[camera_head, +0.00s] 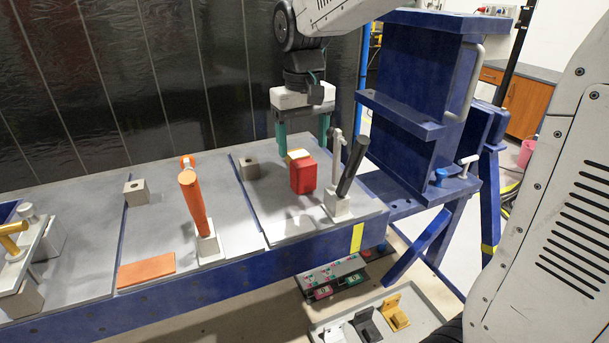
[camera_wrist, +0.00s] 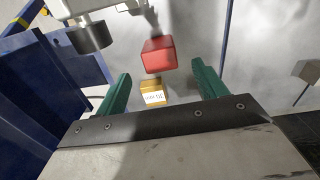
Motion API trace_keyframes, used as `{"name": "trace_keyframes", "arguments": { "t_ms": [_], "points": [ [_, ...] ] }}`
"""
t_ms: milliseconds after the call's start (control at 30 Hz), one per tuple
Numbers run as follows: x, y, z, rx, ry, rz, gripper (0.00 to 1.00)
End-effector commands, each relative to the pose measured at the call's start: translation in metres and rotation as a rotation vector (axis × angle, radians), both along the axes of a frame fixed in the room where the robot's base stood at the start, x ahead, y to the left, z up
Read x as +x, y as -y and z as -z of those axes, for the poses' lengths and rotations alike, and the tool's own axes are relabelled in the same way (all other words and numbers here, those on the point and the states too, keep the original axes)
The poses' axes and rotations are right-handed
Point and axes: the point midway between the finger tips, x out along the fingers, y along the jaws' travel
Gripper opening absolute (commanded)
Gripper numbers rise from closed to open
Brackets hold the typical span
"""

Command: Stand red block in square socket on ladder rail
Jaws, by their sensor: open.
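The red block (camera_head: 303,176) stands upright on the grey bench top, in front of my gripper. It also shows in the wrist view (camera_wrist: 159,55), beyond the fingertips. My gripper (camera_head: 303,148) has green fingers, spread apart with nothing clamped between them. In the wrist view a yellow block (camera_wrist: 152,94) with a white label lies between the open fingers (camera_wrist: 161,75), apart from both. Small grey blocks with a dark hole on top stand at the centre (camera_head: 249,167) and left (camera_head: 136,192). I cannot tell which, if either, is the rail's square socket.
A clamp with a black handle (camera_head: 352,166) stands just right of the red block. An orange-handled clamp (camera_head: 193,202) and a flat orange plate (camera_head: 146,271) are to the left. A blue steel frame (camera_head: 415,90) rises at the right. A tray with brackets (camera_head: 330,322) sits below.

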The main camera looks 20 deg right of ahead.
Motion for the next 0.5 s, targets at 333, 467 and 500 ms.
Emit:
{"name": "trace_keyframes", "arguments": {
  "t_ms": [333, 467, 500],
  "points": [
    [-0.001, 0.001, 0.048, 0.002, -0.004, 0.001, 0.71],
    [-0.001, 0.000, 0.060, 0.002, -0.002, 0.001, 0.71],
    [-0.001, 0.000, 0.062, 0.002, -0.001, 0.001, 0.71]
  ]
}}
